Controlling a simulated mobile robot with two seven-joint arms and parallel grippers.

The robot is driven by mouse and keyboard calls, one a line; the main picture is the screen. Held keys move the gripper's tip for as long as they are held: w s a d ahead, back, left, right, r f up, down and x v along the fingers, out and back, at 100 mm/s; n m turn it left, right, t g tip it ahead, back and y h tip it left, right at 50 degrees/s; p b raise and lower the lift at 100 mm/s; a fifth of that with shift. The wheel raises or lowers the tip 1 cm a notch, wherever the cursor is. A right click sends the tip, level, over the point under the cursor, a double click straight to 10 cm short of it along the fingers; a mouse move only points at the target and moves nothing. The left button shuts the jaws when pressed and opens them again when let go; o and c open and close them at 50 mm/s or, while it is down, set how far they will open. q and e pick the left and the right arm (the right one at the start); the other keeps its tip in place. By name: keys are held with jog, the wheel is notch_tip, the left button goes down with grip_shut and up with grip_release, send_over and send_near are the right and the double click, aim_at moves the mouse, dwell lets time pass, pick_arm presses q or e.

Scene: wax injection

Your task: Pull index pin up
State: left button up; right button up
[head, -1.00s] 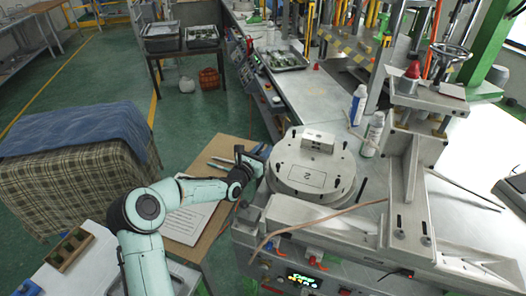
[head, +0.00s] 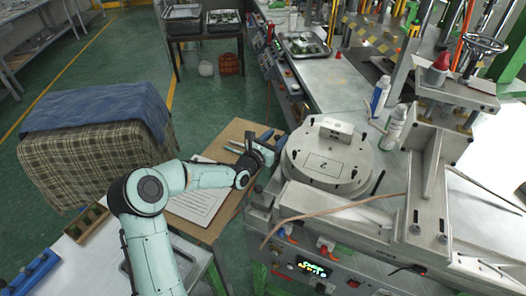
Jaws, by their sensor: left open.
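I cannot tell which dark piece is the index pin. My left gripper (head: 268,148) is at the mould's left edge, dark and small in the head view. It is open; its fingertips are partly unclear, and I cannot tell whether they touch the mould. My right gripper is not in view.
A wooden board (head: 232,150) with a paper sheet (head: 198,204) and pens lies under my left arm. Two bottles (head: 393,127) stand right of the mould. A metal bracket (head: 432,185) stands at the right. A cloth-covered box (head: 95,145) is at the left.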

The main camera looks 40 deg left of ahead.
pick_arm(q)
jog(key=s+d+p, duration=0.1)
jog(key=s, duration=0.9)
dwell(0.3)
